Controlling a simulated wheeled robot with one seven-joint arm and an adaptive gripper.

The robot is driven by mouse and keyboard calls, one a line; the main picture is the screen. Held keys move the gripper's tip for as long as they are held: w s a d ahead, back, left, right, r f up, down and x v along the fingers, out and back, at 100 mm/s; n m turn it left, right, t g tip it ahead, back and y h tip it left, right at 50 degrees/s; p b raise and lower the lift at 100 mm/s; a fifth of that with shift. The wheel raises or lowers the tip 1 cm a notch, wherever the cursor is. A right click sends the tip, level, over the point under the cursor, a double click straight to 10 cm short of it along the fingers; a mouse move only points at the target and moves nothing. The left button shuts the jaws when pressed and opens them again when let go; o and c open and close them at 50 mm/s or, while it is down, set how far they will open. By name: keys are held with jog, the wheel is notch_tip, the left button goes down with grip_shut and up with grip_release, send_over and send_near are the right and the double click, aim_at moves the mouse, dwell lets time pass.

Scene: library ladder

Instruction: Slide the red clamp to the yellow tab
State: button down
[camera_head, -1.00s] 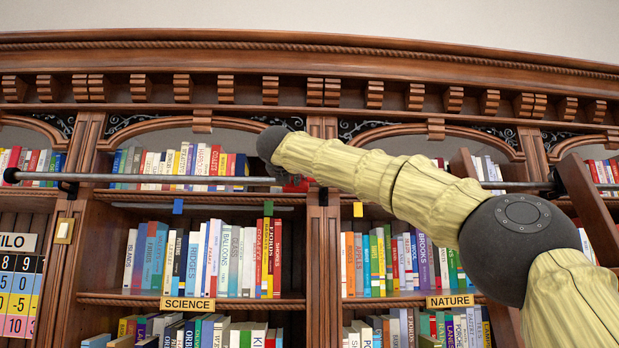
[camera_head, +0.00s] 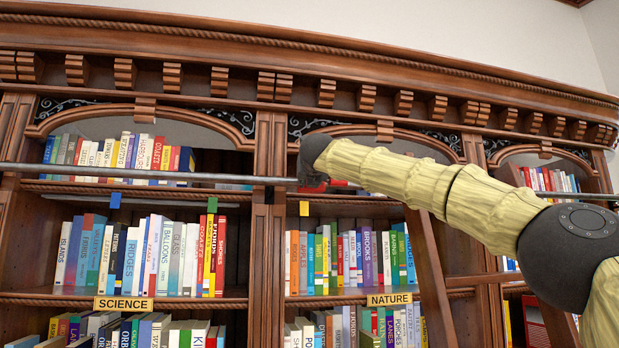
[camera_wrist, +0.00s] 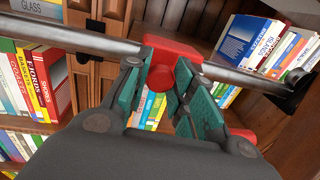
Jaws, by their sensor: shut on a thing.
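The red clamp (camera_wrist: 172,52) sits around the metal rail (camera_wrist: 105,42) in the wrist view, with a red knob (camera_wrist: 160,78) towards me. My gripper (camera_wrist: 160,90) has its green-padded fingers closed around the clamp's knob. In the head view my gripper (camera_head: 314,182) is at the rail, and only a strip of red clamp (camera_head: 342,184) shows beside it, partly hidden by my arm. The yellow tab (camera_head: 304,208) hangs on the shelf edge just below my gripper. The visible red lies slightly right of the tab in the picture; depth between them is hard to tell.
A blue tab (camera_head: 115,200) and a green tab (camera_head: 212,204) hang farther left. A wooden post (camera_head: 267,235) stands left of my gripper. A ladder (camera_head: 430,275) leans at the right. Books fill the shelves behind the rail.

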jog(key=shift+s+d+r, duration=0.15)
jog(key=shift+d+r, duration=0.05)
jog(key=shift+r, duration=0.2)
jog(key=c, duration=1.6)
grip_release()
jog(key=shift+o, duration=0.6)
jog(key=shift+a+f, duration=0.1)
jog(key=shift+f, duration=0.05)
jog(key=shift+f, duration=0.15)
jog(key=s, duration=1.2)
